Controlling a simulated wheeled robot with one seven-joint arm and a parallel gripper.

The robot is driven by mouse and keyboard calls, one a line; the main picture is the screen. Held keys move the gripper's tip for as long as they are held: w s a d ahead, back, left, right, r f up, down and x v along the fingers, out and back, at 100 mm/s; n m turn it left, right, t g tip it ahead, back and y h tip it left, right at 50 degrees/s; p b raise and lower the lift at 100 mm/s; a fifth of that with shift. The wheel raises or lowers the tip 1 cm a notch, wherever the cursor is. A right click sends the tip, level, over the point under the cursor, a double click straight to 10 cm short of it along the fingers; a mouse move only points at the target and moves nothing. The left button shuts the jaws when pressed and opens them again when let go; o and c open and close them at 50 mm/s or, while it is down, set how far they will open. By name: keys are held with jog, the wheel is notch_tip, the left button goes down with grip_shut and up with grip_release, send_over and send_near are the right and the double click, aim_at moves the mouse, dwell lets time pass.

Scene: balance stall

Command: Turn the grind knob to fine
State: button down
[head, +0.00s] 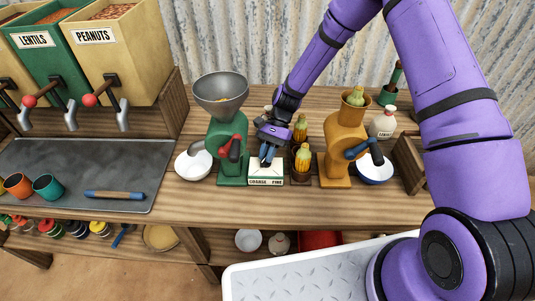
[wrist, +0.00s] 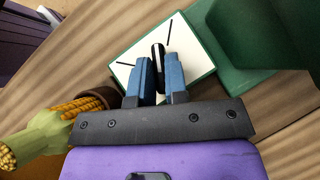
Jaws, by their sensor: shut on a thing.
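The grind knob (wrist: 158,57) is a dark upright piece with a pale line along its top. It stands on a white dial plate with a green border (wrist: 190,40), which bears two black marks in the wrist view. In the head view the plate (head: 265,172) sits right of the green grinder (head: 231,142), and its front label reads COARSE at left and FINE at right. My gripper (wrist: 157,75) has its blue fingers shut on the knob, one on each side. In the head view my gripper (head: 267,153) is above the plate and hides the knob.
Corn cobs (head: 303,157) stand in dark cups close to the right of my gripper. An orange grinder (head: 341,145) is beyond them. A white bowl (head: 193,166) is left of the green grinder, and a blue-rimmed bowl (head: 374,175) is at right. The counter's front edge is clear.

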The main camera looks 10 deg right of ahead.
jog(key=n+g+h, duration=0.1)
jog(key=n+h, duration=0.2)
jog(key=n, duration=0.2)
jog(key=shift+f+g+h, duration=0.15)
jog(key=shift+g+h, duration=0.25)
jog(key=shift+s, duration=0.1)
jog(key=c, duration=1.1)
grip_release()
jog(key=shift+a, duration=0.1)
jog(key=shift+c, duration=0.2)
jog(key=shift+w, duration=0.2)
jog(key=v, duration=1)
jog(key=shift+w+r, duration=0.2)
jog(key=shift+r, duration=0.1)
